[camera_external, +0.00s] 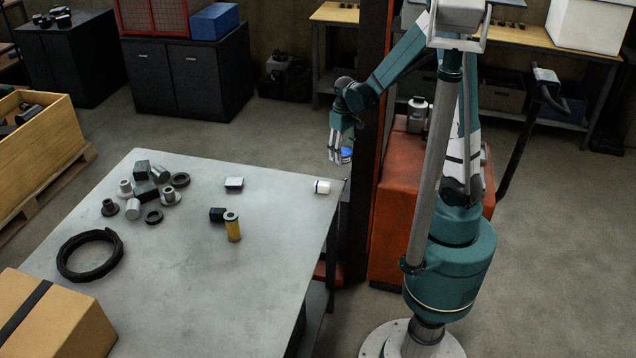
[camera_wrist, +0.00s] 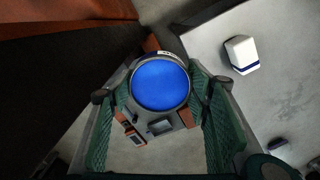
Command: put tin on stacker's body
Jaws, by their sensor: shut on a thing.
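The tin (camera_external: 347,152) shows as a small blue-topped thing between the fingers of my gripper (camera_external: 341,156). In the wrist view the tin's round blue lid (camera_wrist: 160,86) faces the camera. My gripper (camera_wrist: 160,100) is shut on it, with a green-padded finger on each side. The tin is held in the air just beyond the table's far right corner, left of the stacker's dark mast. The stacker's orange body (camera_external: 392,195) stands right of the mast, partly hidden by my arm. What lies right under the tin is hard to tell.
A grey table (camera_external: 185,262) bears a white block (camera_external: 322,186), a yellow cylinder (camera_external: 233,228), a black ring (camera_external: 62,262) and several small parts. A grey-white container (camera_external: 417,113) stands on the stacker's body. The tall mast (camera_external: 366,120) is close to my gripper.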

